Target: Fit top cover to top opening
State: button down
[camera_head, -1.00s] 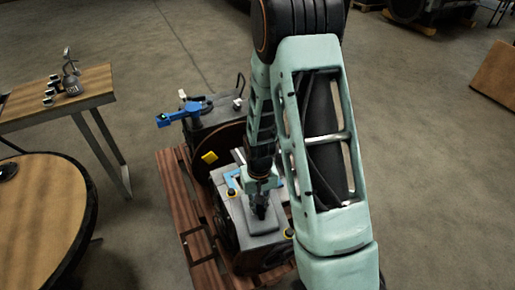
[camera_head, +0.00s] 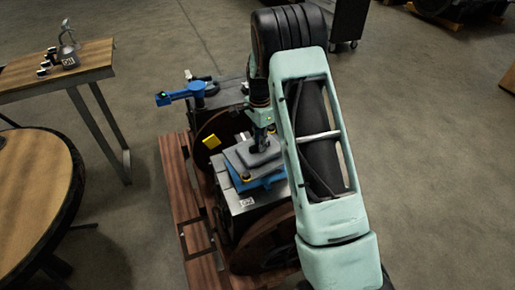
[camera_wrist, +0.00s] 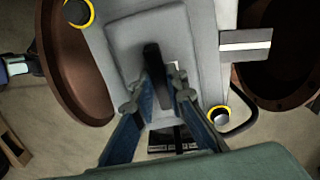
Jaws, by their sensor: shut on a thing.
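The top cover (camera_head: 250,155) is a grey stepped plate with a dark upright handle (camera_wrist: 151,62). My gripper (camera_head: 260,140) is shut on this handle, and the fingers (camera_wrist: 160,92) close around it in the wrist view. The cover is over the top of the grey engine block (camera_head: 236,203), next to and partly over a blue piece (camera_head: 262,186). The top opening is not clearly visible beneath the cover. Whether the cover touches the block or hangs above it, I cannot tell. Yellow-ringed round fittings (camera_wrist: 219,115) show at two opposite corners beside the raised plate.
The block stands on a wooden pallet (camera_head: 193,235), with brown round discs (camera_head: 268,240) at its sides. A blue tool-like part (camera_head: 185,95) sticks out behind. A round table (camera_head: 35,190) and a bench (camera_head: 60,75) stand left.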

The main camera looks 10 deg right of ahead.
aim_at(258, 152)
jog(key=shift+w+a+f+m+b, duration=0.15)
jog(key=shift+w+m+b, duration=0.15)
jog(key=shift+w+m, duration=0.25)
jog(key=shift+w+a+m+b, duration=0.1)
jog(key=shift+w+m+b, duration=0.15)
jog(key=shift+w+m, duration=0.25)
jog(key=shift+f+b, duration=2)
jog(key=shift+f, duration=1.35)
jog(key=shift+f+b, duration=0.5)
jog(key=shift+f, duration=0.35)
jog(key=c, duration=1.9)
grip_release()
jog(key=shift+c, duration=0.2)
jog(key=shift+o, duration=0.5)
jog(key=shift+s+f, duration=0.1)
